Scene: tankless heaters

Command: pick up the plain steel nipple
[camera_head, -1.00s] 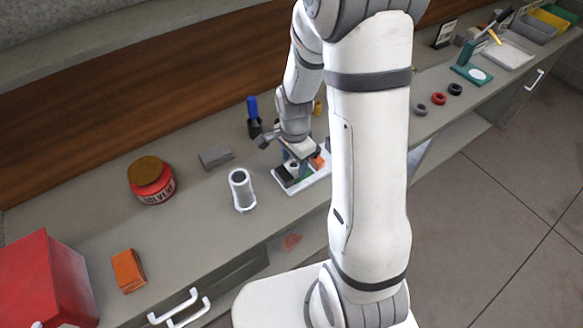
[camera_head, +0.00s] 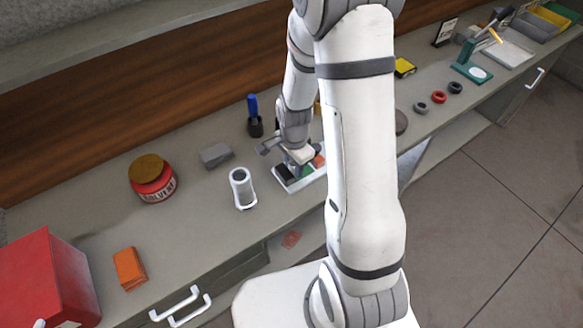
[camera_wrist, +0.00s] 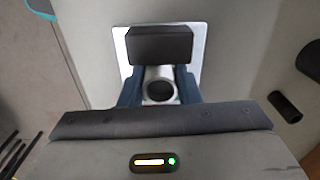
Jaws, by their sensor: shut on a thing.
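My gripper (camera_wrist: 159,90) is shut on a short silver cylinder, the steel nipple (camera_wrist: 159,73), in the wrist view. A blue finger lies on each side of it, and its dark open end faces the camera. The nipple is at a white tray (camera_wrist: 121,58), just beside a black block (camera_wrist: 160,45); I cannot tell whether it still touches the tray. In the head view my gripper (camera_head: 297,165) is low over the white tray (camera_head: 294,188), and the hand hides the nipple there.
A grey block (camera_head: 216,155), a blue-handled item in a dark cup (camera_head: 254,118) and a red solvent jar (camera_head: 152,180) are nearby. The front left counter is mostly clear around an orange box (camera_head: 129,269).

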